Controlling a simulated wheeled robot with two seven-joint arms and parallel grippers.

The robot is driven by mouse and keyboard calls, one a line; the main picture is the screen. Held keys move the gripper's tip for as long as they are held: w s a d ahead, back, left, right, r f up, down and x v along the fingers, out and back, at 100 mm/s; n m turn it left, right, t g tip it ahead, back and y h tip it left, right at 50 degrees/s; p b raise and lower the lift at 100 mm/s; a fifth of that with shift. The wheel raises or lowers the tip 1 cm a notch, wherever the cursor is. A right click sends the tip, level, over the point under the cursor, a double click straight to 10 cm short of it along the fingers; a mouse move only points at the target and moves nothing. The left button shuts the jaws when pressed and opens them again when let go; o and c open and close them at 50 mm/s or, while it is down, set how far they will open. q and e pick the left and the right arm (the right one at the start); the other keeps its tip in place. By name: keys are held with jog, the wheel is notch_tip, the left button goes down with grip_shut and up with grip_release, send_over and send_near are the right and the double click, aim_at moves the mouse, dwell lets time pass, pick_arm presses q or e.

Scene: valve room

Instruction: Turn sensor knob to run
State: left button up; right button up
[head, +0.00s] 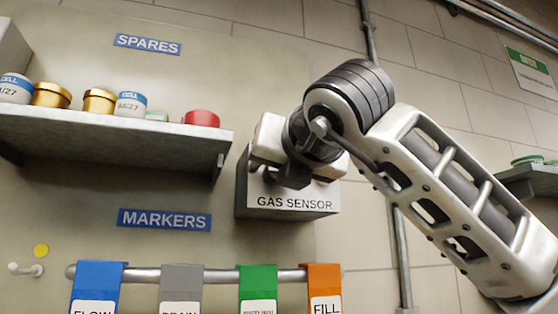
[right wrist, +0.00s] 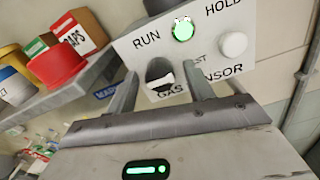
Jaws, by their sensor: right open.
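The gas sensor (head: 290,201) is a grey wall box, largely covered by my right gripper (head: 290,178) in the head view. In the right wrist view its pale panel (right wrist: 207,48) has RUN at the left, HOLD at the upper right and a partly hidden third label. A dark knob (right wrist: 160,72) with a white mark sits low on the panel. My right gripper (right wrist: 160,80) is open, with one finger on each side of the knob. I cannot tell whether the fingers touch it or which label it points to. My left gripper is out of view.
A green lamp (right wrist: 183,29) is lit and a white round button (right wrist: 233,44) sits beside it. A shelf (head: 110,140) of tins and a red lid (head: 200,119) is left of the sensor. Coloured tags hang on a rail (head: 222,275) below. A pipe (head: 402,255) runs down the wall.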

jog(key=shift+c, duration=0.3)
jog(key=c, duration=0.9)
jog(key=shift+n, duration=0.3)
jog(key=shift+n+b, duration=0.4)
jog(key=shift+n, duration=8.4)
jog(key=o, duration=1)
jog(key=shift+c, duration=0.2)
